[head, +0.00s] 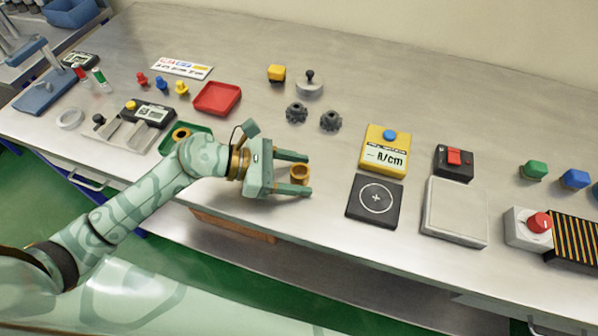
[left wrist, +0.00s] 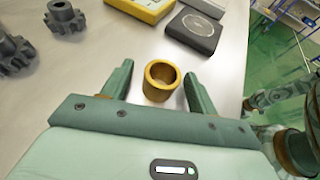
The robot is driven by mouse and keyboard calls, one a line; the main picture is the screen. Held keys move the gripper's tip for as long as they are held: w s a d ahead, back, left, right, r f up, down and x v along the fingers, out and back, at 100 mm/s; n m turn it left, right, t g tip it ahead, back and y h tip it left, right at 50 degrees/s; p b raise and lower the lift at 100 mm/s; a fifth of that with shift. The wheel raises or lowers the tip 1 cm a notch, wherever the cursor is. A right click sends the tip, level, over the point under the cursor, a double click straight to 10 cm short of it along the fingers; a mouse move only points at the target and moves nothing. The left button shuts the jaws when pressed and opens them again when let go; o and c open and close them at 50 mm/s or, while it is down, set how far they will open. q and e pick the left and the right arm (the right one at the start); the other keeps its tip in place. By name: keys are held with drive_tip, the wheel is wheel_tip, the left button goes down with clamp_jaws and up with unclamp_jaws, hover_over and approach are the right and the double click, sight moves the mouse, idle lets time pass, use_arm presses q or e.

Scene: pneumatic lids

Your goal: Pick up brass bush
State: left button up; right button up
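The brass bush (head: 300,174) is a short golden ring standing on the metal bench near its front edge. In the left wrist view the brass bush (left wrist: 161,81) stands upright between my left gripper's two fingers, with its hole facing up. My left gripper (head: 308,173) is open around it, one finger on each side. In the left wrist view the fingers of the left gripper (left wrist: 158,72) show gaps to the bush on both sides. My right gripper does not show in either view.
A black pad (head: 375,202) and a yellow meter (head: 385,151) stand right of the bush. Two dark gears (head: 297,113) lie behind it. A green tray (head: 186,138) holding a ring is beside my left arm. The bench's front edge is close to the bush.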

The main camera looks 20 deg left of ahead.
use_arm(q)
drive_tip(key=shift+f, duration=0.15)
drive_tip(key=c, duration=1.1)
